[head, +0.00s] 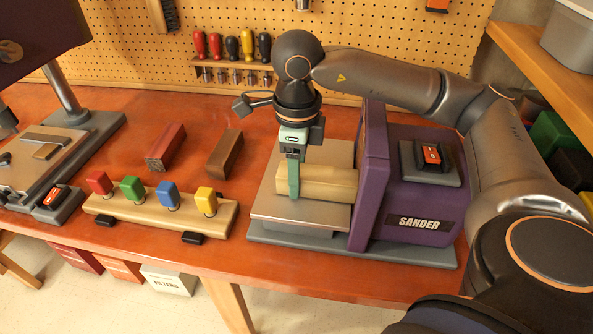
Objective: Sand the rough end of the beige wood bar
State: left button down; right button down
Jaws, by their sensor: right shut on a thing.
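The beige wood bar (325,184) lies across the metal rest plate (300,218) of the purple sander (427,200). Its right end is at the sander's purple disc housing; whether it touches the disc is hidden. My right gripper (294,185) reaches down from above and is shut on the bar near its left end. The sander's switch (431,156) is a red-orange rocker on a grey box on top of the machine. My left gripper is not in view.
A reddish bar (165,147) and a brown bar (225,153) lie left of the sander. A wooden block with several coloured knobs (150,210) stands near the front edge. Another machine with a grey base (90,135) is at the left. Screwdrivers (231,47) hang on the pegboard behind.

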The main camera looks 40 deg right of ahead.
jog(key=shift+s+a, duration=0.15)
jog(key=shift+s, duration=0.05)
jog(key=shift+w+d+b, duration=0.25)
jog(key=shift+d+b, duration=0.1)
jog(key=shift+b, duration=0.1)
dwell(0.4)
jog(key=shift+w+a+r, duration=0.1)
jog(key=shift+w+a, duration=1.25)
jog(key=shift+w, duration=0.2)
notch_tip(320, 180, up, 9)
jog(key=p, duration=0.6)
jog(key=shift+p, duration=0.4)
